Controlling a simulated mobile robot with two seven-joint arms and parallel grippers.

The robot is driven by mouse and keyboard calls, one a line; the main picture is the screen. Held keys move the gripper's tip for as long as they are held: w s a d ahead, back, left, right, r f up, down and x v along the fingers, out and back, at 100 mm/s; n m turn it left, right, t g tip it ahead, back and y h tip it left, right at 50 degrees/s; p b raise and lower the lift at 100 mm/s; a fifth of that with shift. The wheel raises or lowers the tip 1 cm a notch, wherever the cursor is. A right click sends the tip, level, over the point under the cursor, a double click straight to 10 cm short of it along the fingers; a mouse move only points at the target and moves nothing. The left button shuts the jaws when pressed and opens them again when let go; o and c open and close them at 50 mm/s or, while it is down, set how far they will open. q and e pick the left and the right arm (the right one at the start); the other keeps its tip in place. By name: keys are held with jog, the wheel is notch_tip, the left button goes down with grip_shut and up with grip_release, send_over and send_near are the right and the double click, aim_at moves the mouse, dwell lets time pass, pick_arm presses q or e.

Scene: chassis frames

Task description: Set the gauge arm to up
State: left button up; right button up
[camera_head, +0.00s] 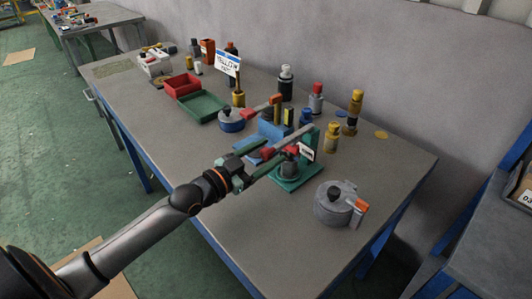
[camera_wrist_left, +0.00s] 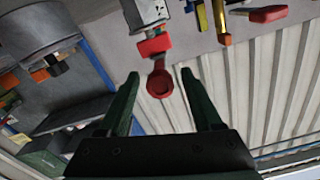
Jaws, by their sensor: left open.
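My left gripper (camera_head: 266,158) is open in front of a green-based stand (camera_head: 291,183) with a small white label (camera_head: 307,152). A red part (camera_head: 291,150) shows at the stand, beside a grey bar. In the left wrist view, my left gripper's dark green fingers (camera_wrist_left: 160,80) lie either side of a round red knob (camera_wrist_left: 160,86) on a dark stem, with a red block (camera_wrist_left: 154,46) above it. I see no grip on the knob. I cannot tell which part is the gauge arm. My right gripper is not in view.
A grey round pot (camera_head: 331,204) with an orange-tipped lever (camera_head: 360,206) stands at the near right. The table's near left part is clear.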

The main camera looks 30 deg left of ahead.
pick_arm(q)
jog(key=shift+c, duration=0.3)
grip_shut()
dwell(1.0)
